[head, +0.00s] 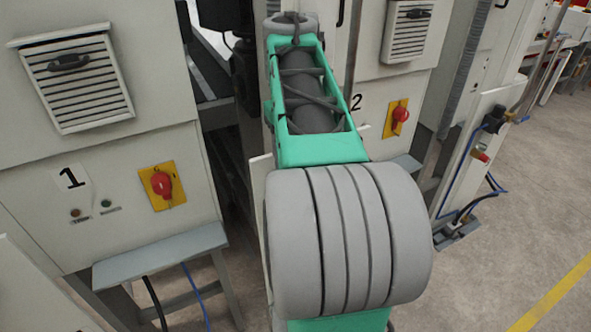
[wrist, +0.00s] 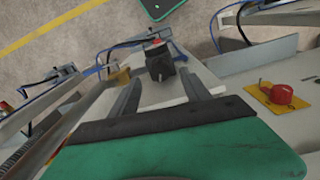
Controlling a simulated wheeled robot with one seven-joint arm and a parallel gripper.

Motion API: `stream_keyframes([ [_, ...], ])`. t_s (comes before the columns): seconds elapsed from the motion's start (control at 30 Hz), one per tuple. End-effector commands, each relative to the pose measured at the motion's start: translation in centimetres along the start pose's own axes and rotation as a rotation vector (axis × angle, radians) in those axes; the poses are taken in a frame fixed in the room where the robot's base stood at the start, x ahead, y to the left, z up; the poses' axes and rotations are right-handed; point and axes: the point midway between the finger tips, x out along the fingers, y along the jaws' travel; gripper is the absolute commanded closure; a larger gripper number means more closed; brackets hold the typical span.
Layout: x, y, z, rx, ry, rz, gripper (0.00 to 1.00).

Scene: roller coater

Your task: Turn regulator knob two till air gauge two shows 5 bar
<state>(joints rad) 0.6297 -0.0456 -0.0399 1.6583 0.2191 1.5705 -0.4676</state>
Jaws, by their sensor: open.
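In the wrist view, my gripper (wrist: 163,78) is open, with its two grey fingers apart and nothing held. A dark regulator-like fitting (wrist: 160,58) shows beyond and between the fingertips, its rounded dark end toward the camera. I cannot tell the remaining gap to it, and no contact is clear. In the head view, a black fitting (head: 495,118) sits on the pale machine side at the right, with a blue hose by it. Which fitting is knob two is not readable. No gauge dial or needle is legible. In the head view, my arm hides my gripper.
A red rotary switch on a yellow plate (head: 397,117) is beside the label "2"; another (head: 162,187) is on the unit labelled "1". A red switch (wrist: 280,93) is right of my fingers in the wrist view. Blue and black hoses run nearby. Floor at right is clear.

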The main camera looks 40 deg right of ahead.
Motion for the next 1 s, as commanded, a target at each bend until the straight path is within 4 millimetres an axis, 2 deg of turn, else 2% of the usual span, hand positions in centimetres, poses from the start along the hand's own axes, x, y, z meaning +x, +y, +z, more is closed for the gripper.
stream_keyframes([
  [0.03,2.5,0.0,0.0,0.0,0.001,0.0,0.45],
  [0.2,4.6,0.0,-0.1,0.0,0.002,0.001,0.45],
  [0.57,4.9,0.0,-0.1,0.0,0.002,0.0,0.45],
  [1.0,4.9,0.0,-0.1,0.0,0.002,0.0,0.79],
])
